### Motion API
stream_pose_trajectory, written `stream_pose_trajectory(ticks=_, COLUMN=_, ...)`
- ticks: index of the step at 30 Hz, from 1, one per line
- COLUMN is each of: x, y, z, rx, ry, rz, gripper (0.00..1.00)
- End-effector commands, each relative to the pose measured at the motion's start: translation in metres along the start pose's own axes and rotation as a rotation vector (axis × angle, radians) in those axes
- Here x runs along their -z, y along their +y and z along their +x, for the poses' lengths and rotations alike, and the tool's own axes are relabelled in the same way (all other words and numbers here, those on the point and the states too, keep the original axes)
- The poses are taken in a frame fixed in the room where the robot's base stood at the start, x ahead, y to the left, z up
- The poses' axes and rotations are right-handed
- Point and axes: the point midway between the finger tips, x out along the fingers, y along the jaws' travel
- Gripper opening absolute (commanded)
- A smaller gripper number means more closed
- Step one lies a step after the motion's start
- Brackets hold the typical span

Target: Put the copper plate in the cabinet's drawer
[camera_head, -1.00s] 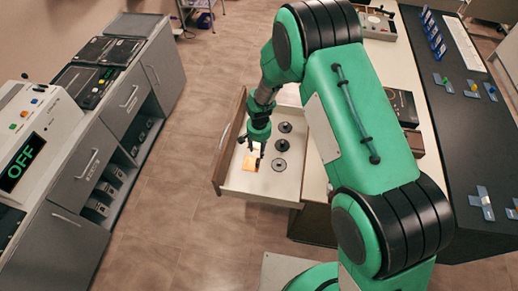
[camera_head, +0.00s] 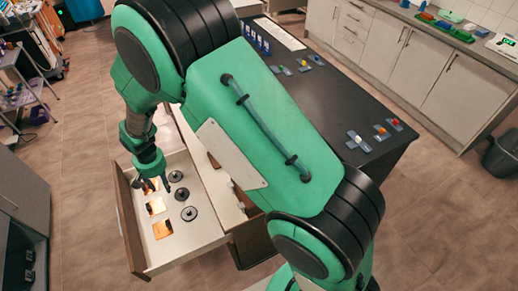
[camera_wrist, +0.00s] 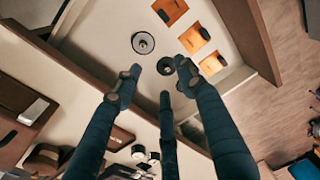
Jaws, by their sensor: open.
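The cabinet's drawer (camera_head: 203,238) is pulled open, with a pale floor and a brown wooden front. It also shows in the wrist view (camera_wrist: 108,30). Three square copper plates lie in a row inside: one at the far end, partly behind my gripper (camera_head: 152,185), a middle copper plate (camera_head: 156,206) and a near copper plate (camera_head: 163,229). In the wrist view the plates (camera_wrist: 194,39) lie beyond the fingertips. My gripper (camera_wrist: 160,79) is open and empty over the drawer, its fingers spread. The cabinet (camera_head: 252,243) is partly hidden by my arm.
A row of black discs (camera_head: 189,213) lies beside the plates in the drawer. A black-topped counter (camera_head: 345,95) with small coloured parts stands to the right. A grey cabinet (camera_head: 22,190) is at the left edge. Open floor lies left of the drawer.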

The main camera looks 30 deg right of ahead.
Motion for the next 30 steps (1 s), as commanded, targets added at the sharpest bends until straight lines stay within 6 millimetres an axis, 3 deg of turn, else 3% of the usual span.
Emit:
stream_pose_trajectory(ticks=1, x=0.002, y=0.009, z=-0.023, rx=0.005, ry=0.015, rz=0.003, gripper=0.41)
stream_pose_trajectory(ticks=3, x=0.003, y=0.021, z=-0.051, rx=0.01, ry=0.031, rz=0.003, gripper=0.41)
stream_pose_trajectory(ticks=14, x=-0.017, y=0.087, z=-0.18, rx=0.025, ry=0.113, rz=0.002, gripper=0.41)
stream_pose_trajectory(ticks=21, x=-0.048, y=0.131, z=-0.254, rx=0.028, ry=0.17, rz=0.001, gripper=0.41)
stream_pose_trajectory(ticks=30, x=-0.104, y=0.181, z=-0.327, rx=0.022, ry=0.242, rz=-0.001, gripper=0.41)
